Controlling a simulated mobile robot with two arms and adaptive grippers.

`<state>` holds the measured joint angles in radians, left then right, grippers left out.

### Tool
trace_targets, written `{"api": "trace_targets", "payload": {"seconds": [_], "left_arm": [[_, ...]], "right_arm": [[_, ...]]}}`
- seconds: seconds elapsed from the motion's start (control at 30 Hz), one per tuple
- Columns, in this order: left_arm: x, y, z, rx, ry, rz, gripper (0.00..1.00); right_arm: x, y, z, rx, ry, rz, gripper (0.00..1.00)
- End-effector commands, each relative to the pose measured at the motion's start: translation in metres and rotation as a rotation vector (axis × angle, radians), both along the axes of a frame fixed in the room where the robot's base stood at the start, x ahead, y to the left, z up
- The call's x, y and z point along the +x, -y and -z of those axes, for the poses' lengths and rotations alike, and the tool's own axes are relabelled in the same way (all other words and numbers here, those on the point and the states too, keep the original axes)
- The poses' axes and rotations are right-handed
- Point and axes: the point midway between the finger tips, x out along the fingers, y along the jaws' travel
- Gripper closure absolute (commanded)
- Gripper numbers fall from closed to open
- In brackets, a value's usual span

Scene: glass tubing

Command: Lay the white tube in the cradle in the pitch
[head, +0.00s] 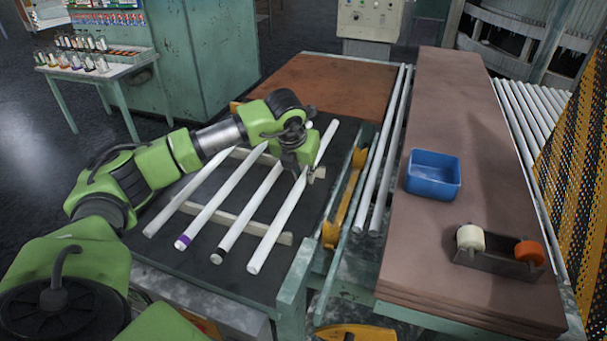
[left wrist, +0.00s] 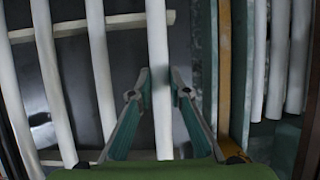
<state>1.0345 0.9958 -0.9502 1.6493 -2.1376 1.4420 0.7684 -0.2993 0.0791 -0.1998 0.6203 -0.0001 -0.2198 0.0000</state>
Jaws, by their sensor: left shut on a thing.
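The white tube (head: 278,228) at the right end of a row of several tubes has no coloured band showing. It lies slanted across pale rails (head: 228,228) on a dark tabletop. My left gripper (head: 312,174) is on its upper part, and in the left wrist view the two fingers (left wrist: 158,88) are shut on the tube (left wrist: 158,40) from both sides. I cannot tell if it is lifted. A yellow holder (head: 346,195) with raised ends, perhaps the cradle, stands to its right. It shows as a yellow strip in the left wrist view (left wrist: 225,70). My right gripper is not in view.
A purple-banded tube (head: 218,205) and a black-banded tube (head: 248,213) lie left of the held tube, with a plain one (head: 185,202) beyond. Long pale rods (head: 388,150) run right of the holder. A blue bin (head: 432,174) and a tape dispenser (head: 498,262) stand on the brown bench.

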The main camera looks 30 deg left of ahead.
Motion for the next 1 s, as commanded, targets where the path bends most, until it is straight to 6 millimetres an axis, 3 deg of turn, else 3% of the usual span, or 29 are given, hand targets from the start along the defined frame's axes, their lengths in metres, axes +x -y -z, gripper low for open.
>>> {"api": "trace_targets", "payload": {"seconds": [0.03,0.13,0.83,0.87,0.9,1.0], "left_arm": [[-0.001,0.000,0.004,0.001,-0.004,0.000,1.00],[-0.001,0.000,0.013,0.001,0.000,0.000,1.00],[0.000,0.000,0.028,0.000,0.001,-0.001,1.00],[0.000,0.000,0.027,0.000,0.001,-0.001,0.75],[-0.001,0.000,0.026,0.000,0.000,-0.001,0.66],[0.000,0.000,0.026,0.000,0.000,-0.001,0.66]], "right_arm": [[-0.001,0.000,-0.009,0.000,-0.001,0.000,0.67],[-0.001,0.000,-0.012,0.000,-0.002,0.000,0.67],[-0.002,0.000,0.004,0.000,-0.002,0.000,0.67],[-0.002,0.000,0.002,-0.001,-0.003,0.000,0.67],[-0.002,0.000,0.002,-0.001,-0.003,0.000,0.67],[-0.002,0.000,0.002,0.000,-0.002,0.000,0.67]]}}
